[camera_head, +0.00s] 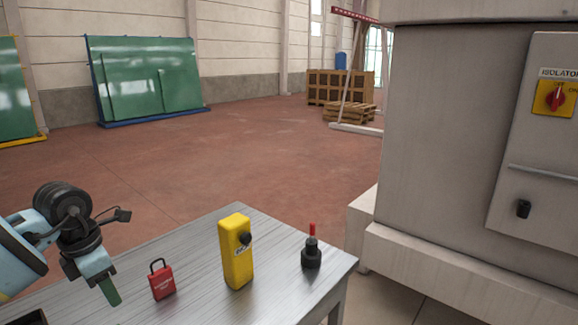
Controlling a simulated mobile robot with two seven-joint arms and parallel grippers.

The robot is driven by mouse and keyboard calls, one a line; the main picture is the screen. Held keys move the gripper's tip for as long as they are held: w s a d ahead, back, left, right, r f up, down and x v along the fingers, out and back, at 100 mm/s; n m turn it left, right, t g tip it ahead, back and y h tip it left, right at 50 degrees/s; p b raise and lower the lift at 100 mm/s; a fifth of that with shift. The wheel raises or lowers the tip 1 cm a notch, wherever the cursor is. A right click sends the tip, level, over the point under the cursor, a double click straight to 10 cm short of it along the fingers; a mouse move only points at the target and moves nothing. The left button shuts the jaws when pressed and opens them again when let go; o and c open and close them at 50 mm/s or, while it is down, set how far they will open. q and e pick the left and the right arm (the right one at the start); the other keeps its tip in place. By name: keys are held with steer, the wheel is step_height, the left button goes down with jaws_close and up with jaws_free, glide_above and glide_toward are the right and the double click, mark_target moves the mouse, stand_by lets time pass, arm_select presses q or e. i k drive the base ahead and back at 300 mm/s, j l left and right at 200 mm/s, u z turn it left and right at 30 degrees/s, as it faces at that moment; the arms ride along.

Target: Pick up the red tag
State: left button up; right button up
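A small red padlock-shaped piece (163,283) with a dark loop on top and pale lettering stands on the grey metal table (200,255). It is the only tag-like red thing that I see, and I cannot tell for sure that it is the tag. My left gripper (110,291) is just left of it, pointing down, with a green fingertip near the table's left part. They look apart. Only one fingertip shows clearly, so its opening is hidden. My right gripper is not in view.
A yellow box (237,252) with a black knob stands right of the red piece. A black base with a red stem (311,253) stands near the table's right edge. A grey machine cabinet (450,140) with an isolator switch (555,98) rises at the right.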

mark_target(161, 283)
steer(key=k+j, duration=0.25)
steer(key=k, duration=0.25)
steer(key=k+j, duration=0.25)
steer(key=k, duration=0.3)
